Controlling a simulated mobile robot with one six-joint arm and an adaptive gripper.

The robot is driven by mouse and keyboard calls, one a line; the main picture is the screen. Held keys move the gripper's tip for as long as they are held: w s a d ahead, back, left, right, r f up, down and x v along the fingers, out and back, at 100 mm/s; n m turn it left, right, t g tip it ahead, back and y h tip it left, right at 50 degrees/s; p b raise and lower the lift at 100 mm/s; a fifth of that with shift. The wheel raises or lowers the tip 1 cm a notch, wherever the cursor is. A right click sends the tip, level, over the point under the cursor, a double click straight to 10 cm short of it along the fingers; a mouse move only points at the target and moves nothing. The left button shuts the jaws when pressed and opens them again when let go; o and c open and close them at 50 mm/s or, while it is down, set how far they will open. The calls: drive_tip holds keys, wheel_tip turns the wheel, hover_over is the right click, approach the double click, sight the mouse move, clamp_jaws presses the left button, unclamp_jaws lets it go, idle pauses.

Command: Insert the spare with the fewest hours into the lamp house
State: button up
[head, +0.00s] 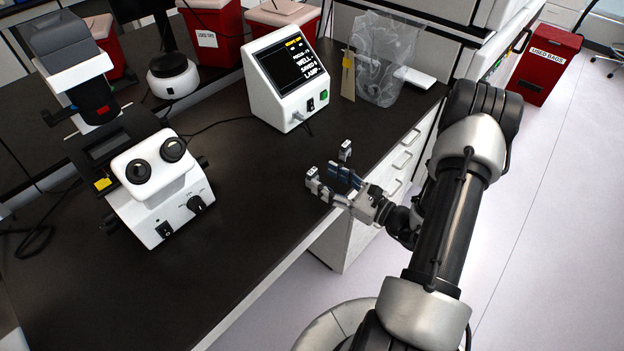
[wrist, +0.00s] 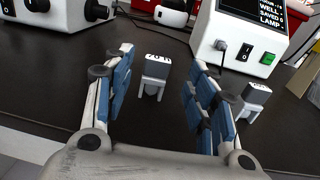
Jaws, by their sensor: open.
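Two small spares with white legs and grey labelled bodies stand on the dark bench. One spare (wrist: 155,73) stands just ahead of my gripper (wrist: 160,80), between the lines of its fingers. Its label looks like "70 h", but is not sure. It also shows in the head view (head: 312,177). The other spare (wrist: 252,98) is outside the right finger, its label unreadable; it also shows in the head view (head: 346,148). My gripper (head: 330,183) is open and empty, low over the bench's front edge. I cannot tell which part is the lamp house.
A white microscope (head: 160,190) stands at the left. A box with a lit screen (head: 285,80) stands behind the spares, with text including "WELL" and "LAMP". A clear bag (head: 385,60) and a yellow tag (head: 348,75) are at the back right. Cables cross the bench.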

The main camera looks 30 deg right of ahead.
sight(315, 174)
drive_tip(key=b+x, duration=0.1)
drive_tip(key=x, duration=0.3)
drive_tip(key=shift+w+a+f, duration=0.1)
drive_tip(key=shift+a+f, duration=0.05)
drive_tip(key=shift+a, duration=0.1)
drive_tip(key=shift+w+a, duration=0.15)
drive_tip(key=shift+w, duration=0.35)
drive_tip(key=shift+c, duration=0.4)
drive_tip(key=c, duration=1.1)
